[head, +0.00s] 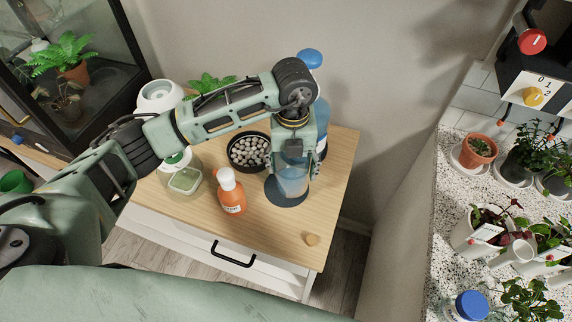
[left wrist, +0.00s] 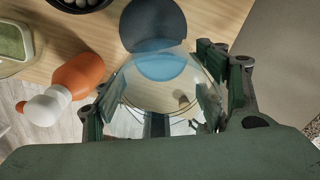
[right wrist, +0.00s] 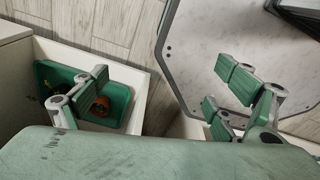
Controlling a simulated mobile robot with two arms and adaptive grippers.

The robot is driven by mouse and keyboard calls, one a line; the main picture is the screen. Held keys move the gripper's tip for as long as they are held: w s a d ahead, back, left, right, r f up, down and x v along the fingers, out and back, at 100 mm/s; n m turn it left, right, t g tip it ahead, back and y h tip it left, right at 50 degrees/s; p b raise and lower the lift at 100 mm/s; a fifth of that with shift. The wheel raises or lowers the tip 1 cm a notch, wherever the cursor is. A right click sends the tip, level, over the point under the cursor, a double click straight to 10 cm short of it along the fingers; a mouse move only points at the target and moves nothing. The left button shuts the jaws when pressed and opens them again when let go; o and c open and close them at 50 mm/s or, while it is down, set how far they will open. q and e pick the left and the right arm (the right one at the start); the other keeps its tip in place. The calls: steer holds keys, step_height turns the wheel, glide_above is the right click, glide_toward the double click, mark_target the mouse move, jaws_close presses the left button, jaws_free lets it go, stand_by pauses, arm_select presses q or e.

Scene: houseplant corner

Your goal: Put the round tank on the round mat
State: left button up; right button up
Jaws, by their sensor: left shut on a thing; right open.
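The round tank (head: 292,181) is a clear, bluish glass vessel. My left gripper (head: 294,170) is shut on it, and it also shows between the fingers in the left wrist view (left wrist: 165,90). The round mat (head: 286,201) is a dark disc on the wooden cabinet top, and it also shows in the left wrist view (left wrist: 153,22). The tank overlaps part of the mat in both views; I cannot tell whether it touches it. My right gripper (right wrist: 155,90) is open and empty in the right wrist view, above a drawer and the floor.
An orange bottle (head: 231,192) with a white cap stands left of the mat. A dark bowl of pebbles (head: 247,151), a green-filled glass container (head: 186,180) and a blue-capped bottle (head: 320,126) are close by.

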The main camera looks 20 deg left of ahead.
mark_target(286, 161)
arm_select(q)
steer(key=shift+w+a+f, duration=0.7)
steer(key=shift+w+a, duration=0.15)
steer(key=shift+w, duration=0.05)
steer(key=shift+w+a+f, duration=0.15)
steer(key=shift+f, duration=0.05)
steer(key=shift+f+p, duration=0.35)
steer(key=shift+p, duration=0.1)
step_height(286, 161, down, 2)
steer(key=shift+f+p, duration=0.25)
steer(key=shift+p, duration=0.2)
steer(key=shift+f, duration=0.4)
arm_select(e)
steer(key=shift+w+r, duration=1)
steer(key=shift+r, duration=0.1)
steer(key=shift+s, duration=0.1)
